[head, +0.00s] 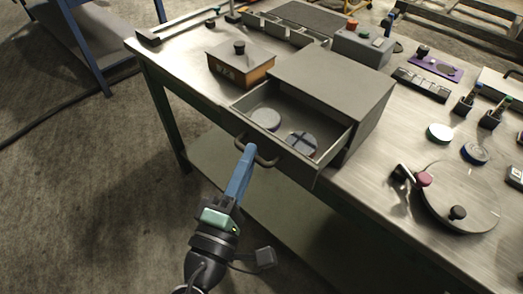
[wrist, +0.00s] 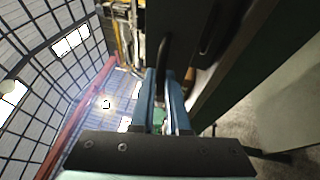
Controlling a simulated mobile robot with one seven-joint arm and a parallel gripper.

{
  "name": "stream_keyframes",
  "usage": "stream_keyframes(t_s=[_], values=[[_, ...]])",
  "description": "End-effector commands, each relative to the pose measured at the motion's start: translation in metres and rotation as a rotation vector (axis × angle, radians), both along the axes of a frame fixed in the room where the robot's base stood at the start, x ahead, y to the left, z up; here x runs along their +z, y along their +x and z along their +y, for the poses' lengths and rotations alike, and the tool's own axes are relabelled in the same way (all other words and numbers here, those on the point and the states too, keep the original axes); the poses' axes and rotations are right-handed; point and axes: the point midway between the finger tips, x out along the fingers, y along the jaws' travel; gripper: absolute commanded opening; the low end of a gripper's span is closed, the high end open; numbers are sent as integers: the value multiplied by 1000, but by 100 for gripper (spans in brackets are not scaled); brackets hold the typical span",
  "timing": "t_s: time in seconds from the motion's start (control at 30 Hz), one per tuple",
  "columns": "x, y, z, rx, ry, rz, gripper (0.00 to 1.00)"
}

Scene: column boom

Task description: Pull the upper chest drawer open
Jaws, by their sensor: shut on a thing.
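The grey chest (head: 335,80) stands on the metal workbench. Its upper drawer (head: 318,167) is pulled well out toward the front left. Two round things lie inside, a plain grey disc (head: 265,119) and a disc with a dark cross (head: 301,144). My gripper (head: 247,152) is shut on the dark bow handle (head: 266,161) at the drawer front. In the wrist view my blue fingers (wrist: 166,100) close around the dark handle bar (wrist: 163,58). The exact contact at the fingertips is small and partly hidden.
A lidded box with a black knob (head: 239,65) stands left of the chest. A round turntable (head: 461,200) with a pink knob lies at the right on the workbench (head: 385,185). Several small items crowd the right side. The floor before the bench is clear.

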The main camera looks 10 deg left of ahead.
Motion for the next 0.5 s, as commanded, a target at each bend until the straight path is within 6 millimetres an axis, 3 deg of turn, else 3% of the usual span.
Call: stream_keyframes(t_s=[0.23, 0.27, 0.4, 0.5], values=[[0, 0, 0, 1, -1, 1, 0], [0, 0, 0, 1, -1, 1, 19], [0, 0, 0, 1, -1, 1, 43], [0, 0, 0, 0, 0, 0, 43]])
